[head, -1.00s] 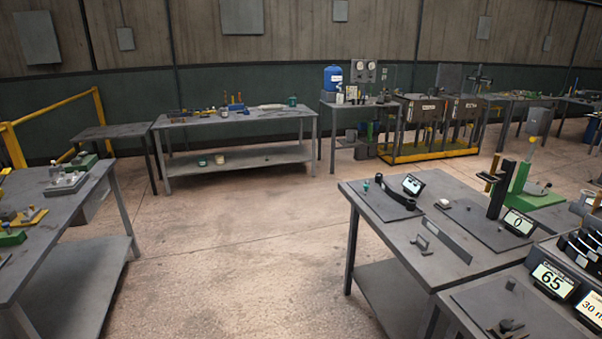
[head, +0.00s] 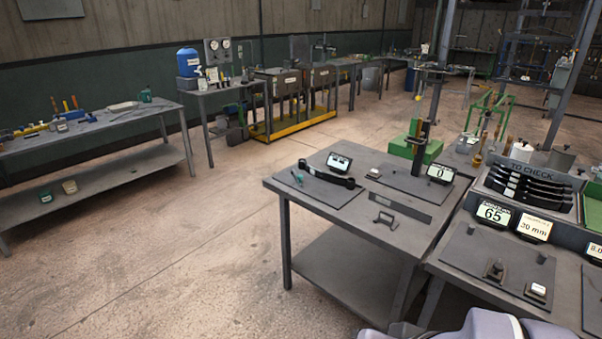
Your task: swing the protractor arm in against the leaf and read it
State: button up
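A dark curved bar that looks like a leaf (head: 328,177) lies on a plate on the grey table in the middle right. A small teal-tipped part (head: 298,178) stands at its left end, and a small lit display (head: 339,162) stands behind it. The protractor arm cannot be made out for certain at this distance, and the small display's reading is too small to read. Several dark leaves (head: 530,188) lie in a rack marked "TO CHECK" at the right. My gripper is not in view; a pale part of my own arm shows at the bottom edge.
A gauge stand (head: 421,150) with a display reading 0 (head: 440,172) is on the same table (head: 350,211). Signs read 65 (head: 492,213) and 30 mm (head: 534,228) on the nearer bench. Open concrete floor (head: 190,255) lies to the left.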

aim_at(299, 177)
jog(key=i+u, duration=0.1)
jog(key=i, duration=0.8)
jog(key=i+u, duration=0.1)
jog(key=i, duration=0.85)
jog(key=i+l+u, duration=0.1)
jog(key=i, duration=0.8)
jog(key=l, duration=0.1)
